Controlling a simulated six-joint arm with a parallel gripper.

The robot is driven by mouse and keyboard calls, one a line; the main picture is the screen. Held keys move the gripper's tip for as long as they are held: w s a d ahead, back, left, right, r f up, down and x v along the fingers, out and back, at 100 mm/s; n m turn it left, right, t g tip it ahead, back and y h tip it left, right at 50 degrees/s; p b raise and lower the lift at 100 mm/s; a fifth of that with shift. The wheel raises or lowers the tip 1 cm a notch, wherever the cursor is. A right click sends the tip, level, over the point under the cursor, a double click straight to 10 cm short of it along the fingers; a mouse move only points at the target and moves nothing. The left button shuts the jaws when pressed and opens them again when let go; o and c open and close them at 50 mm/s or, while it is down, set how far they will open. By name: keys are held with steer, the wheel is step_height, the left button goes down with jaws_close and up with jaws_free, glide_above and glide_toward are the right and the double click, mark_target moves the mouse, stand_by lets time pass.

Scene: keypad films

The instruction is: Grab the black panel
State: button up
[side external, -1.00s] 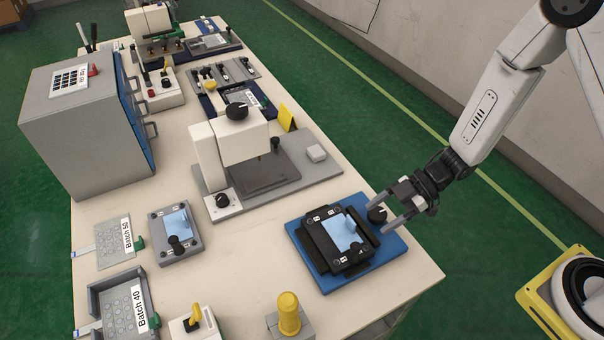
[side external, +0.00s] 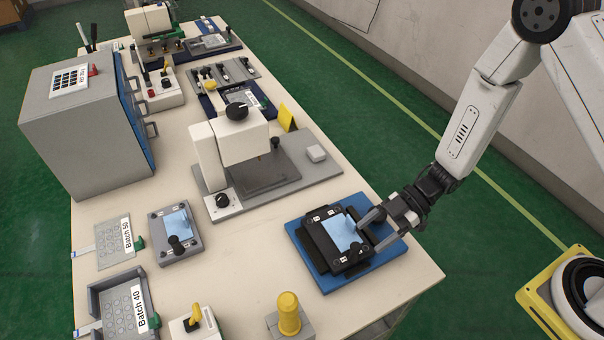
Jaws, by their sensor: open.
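The black panel (side external: 341,232) with a pale blue screen and small white labels lies on a blue base plate (side external: 309,267) near the table's right edge. My gripper (side external: 367,232) is at the panel's right side, coming from the right. Its jaws are open, with one finger toward the back and one toward the front of the panel's right edge. The gripper covers part of that edge and a black knob beside it. I cannot tell whether the fingers touch the panel.
A white press-like machine (side external: 229,150) stands behind the panel on the cream table (side external: 240,255). A yellow knob on a grey block (side external: 289,316) is in front. A smaller grey panel (side external: 174,235) and a large grey cabinet (side external: 80,130) are to the left. Table between is clear.

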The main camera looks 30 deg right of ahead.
mark_target(356, 245)
steer(key=shift+x, duration=2.55)
jaws_close()
